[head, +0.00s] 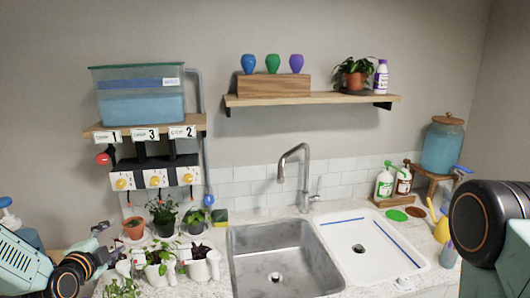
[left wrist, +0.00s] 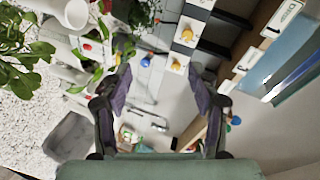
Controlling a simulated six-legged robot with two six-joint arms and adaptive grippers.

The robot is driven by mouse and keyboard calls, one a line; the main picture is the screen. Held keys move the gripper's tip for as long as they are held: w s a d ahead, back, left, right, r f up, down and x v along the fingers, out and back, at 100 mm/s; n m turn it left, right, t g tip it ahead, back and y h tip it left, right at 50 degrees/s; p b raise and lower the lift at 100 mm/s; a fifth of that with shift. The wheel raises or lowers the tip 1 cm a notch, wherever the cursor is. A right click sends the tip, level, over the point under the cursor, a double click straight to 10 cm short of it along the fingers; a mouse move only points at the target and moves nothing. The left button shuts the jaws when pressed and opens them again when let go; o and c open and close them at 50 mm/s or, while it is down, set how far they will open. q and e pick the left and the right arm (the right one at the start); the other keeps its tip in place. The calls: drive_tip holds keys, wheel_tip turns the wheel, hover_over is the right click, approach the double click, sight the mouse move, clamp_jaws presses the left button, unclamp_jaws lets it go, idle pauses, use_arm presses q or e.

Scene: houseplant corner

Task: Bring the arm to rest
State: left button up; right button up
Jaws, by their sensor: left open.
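My left gripper (head: 108,257) comes in at the lower left of the head view, beside the potted plants at the counter's left end. In the left wrist view my left gripper (left wrist: 160,72) has its two fingers spread apart, with nothing between them. My right arm shows at the right edge of the head view as a dark round joint, and its gripper is out of the picture.
Several potted plants (head: 163,214) and a white watering pot (head: 202,266) stand close to my left gripper. A valve panel (head: 155,178) and water tank (head: 140,95) are above. The steel sink (head: 250,242) and tall faucet (head: 293,165) are to the right.

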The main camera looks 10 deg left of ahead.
use_arm(q)
drive_tip(key=s+d+f+n+g+h, duration=0.3)
drive_tip(key=s+d+f+n+g, duration=0.35)
drive_tip(key=s+d+f, duration=0.9)
drive_tip(key=s+d+f+n+g, duration=0.2)
drive_tip(key=s+g, duration=0.1)
drive_tip(key=s, duration=0.5)
drive_tip(key=s+d+f+n+g, duration=0.2)
drive_tip(key=s+d, duration=0.1)
drive_tip(key=s, duration=0.5)
drive_tip(key=s+d+f+n+g, duration=0.2)
drive_tip(key=s+n+g, duration=0.1)
drive_tip(key=s, duration=0.5)
wheel_tip(320, 180, down, 23)
drive_tip(key=s+b, duration=0.1)
drive_tip(key=b, duration=2.2)
drive_tip(key=shift+s+r+y, duration=0.2)
drive_tip(key=shift+s+y, duration=0.05)
drive_tip(key=shift+y, duration=0.15)
drive_tip(key=shift+a+g, duration=0.15)
drive_tip(key=shift+g, duration=0.1)
